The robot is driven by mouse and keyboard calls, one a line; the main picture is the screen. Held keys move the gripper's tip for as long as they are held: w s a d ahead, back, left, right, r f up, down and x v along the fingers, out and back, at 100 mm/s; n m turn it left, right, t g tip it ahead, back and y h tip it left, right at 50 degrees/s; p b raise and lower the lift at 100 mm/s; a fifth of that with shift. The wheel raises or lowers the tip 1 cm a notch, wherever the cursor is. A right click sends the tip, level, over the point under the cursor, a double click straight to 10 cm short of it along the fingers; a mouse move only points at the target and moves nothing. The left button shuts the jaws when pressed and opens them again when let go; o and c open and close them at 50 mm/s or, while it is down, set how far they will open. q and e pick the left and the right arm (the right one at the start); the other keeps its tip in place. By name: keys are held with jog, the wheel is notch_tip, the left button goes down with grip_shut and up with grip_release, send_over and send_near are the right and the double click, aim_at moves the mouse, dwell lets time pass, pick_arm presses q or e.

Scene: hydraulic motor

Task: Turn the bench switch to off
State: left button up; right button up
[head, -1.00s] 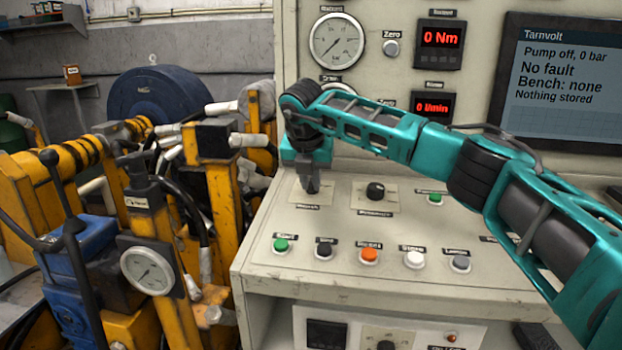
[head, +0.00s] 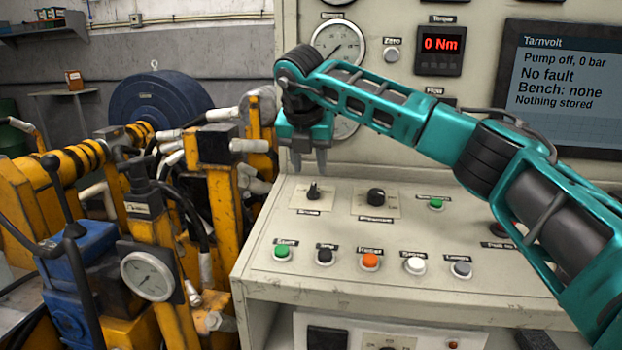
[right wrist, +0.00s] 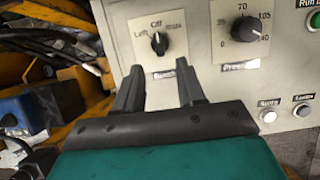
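The bench switch (head: 314,191) is a small black knob on a pale plate at the left of the sloped console. In the right wrist view the knob (right wrist: 160,43) sits below the word Off, between Left and a partly blurred right-hand label. Its pointer looks roughly upward, toward Off. The screen (head: 563,85) reads "Bench: none". My right gripper (head: 309,166) is above and behind the switch, clear of it. Its two fingers (right wrist: 158,92) are apart with nothing between them. My left gripper is not in view.
A larger pressure knob (head: 376,197) is right of the switch. A row of push buttons, including an orange one (head: 370,261), runs along the console front. Yellow machinery with a gauge (head: 147,275) stands close on the left. The gauge panel rises behind my gripper.

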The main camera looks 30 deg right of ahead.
jog(key=v, duration=0.6)
jog(key=shift+a+r, duration=0.1)
dwell(0.3)
